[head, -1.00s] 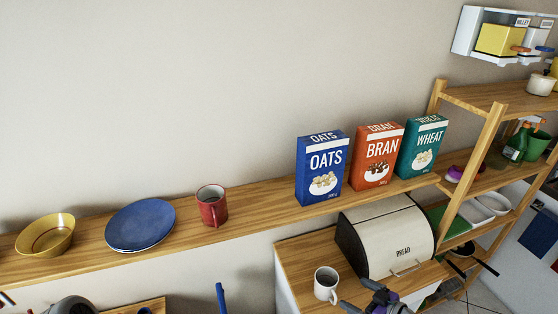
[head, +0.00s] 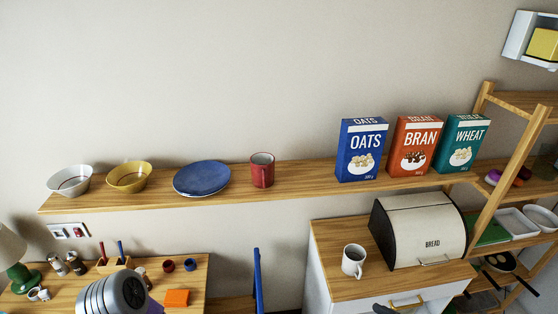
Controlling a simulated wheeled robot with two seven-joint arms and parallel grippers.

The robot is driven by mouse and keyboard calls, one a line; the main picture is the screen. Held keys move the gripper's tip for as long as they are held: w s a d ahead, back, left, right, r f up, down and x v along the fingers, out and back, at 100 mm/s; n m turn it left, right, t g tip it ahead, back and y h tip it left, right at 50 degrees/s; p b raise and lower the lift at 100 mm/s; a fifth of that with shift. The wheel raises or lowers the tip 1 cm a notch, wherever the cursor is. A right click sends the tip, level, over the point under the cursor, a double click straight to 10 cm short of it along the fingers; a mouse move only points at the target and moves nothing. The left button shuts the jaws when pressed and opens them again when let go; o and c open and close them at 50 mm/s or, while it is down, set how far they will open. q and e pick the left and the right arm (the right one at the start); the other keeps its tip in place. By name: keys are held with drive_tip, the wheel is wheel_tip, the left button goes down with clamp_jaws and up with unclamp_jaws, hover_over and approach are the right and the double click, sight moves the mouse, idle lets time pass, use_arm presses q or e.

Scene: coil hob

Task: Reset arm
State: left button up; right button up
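A grey rounded link of my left arm (head: 112,292) shows at the bottom left, in front of the small wooden table. My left gripper's fingers do not show. A dark tip of my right arm or gripper (head: 385,308) just reaches into the bottom edge, in front of the cabinet with the bread bin. Its fingers cannot be made out, and nothing held can be seen.
A wall shelf (head: 320,180) carries two bowls, a blue plate (head: 202,178), a red mug (head: 262,170) and three cereal boxes. A bread bin (head: 420,228) and white mug (head: 353,260) stand on a cabinet. A wooden rack (head: 520,145) stands at right.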

drive_tip(key=s+a+f+m+g+y+b, duration=0.1)
drive_tip(key=s+a+f+m+g+b, duration=0.2)
drive_tip(key=a+f, duration=0.5)
drive_tip(key=s+a+f+g+y+b, duration=0.15)
drive_tip(key=s+a+f+g, duration=0.3)
drive_tip(key=a, duration=0.85)
drive_tip(key=s+d+f+m+g+h+b, duration=0.1)
drive_tip(key=s+f+m+h+b, duration=0.1)
drive_tip(key=f, duration=0.3)
drive_tip(key=s+d+f+m+g+h+b, duration=0.1)
drive_tip(key=s+d+f+m+g+h, duration=0.1)
drive_tip(key=s+f+h, duration=0.2)
wheel_tip(320, 180, down, 2)
drive_tip(key=shift+s+f+m+b, duration=0.2)
drive_tip(key=shift+s+m+b, duration=0.1)
drive_tip(key=shift+s+b, duration=0.1)
drive_tip(key=shift+a, duration=0.2)
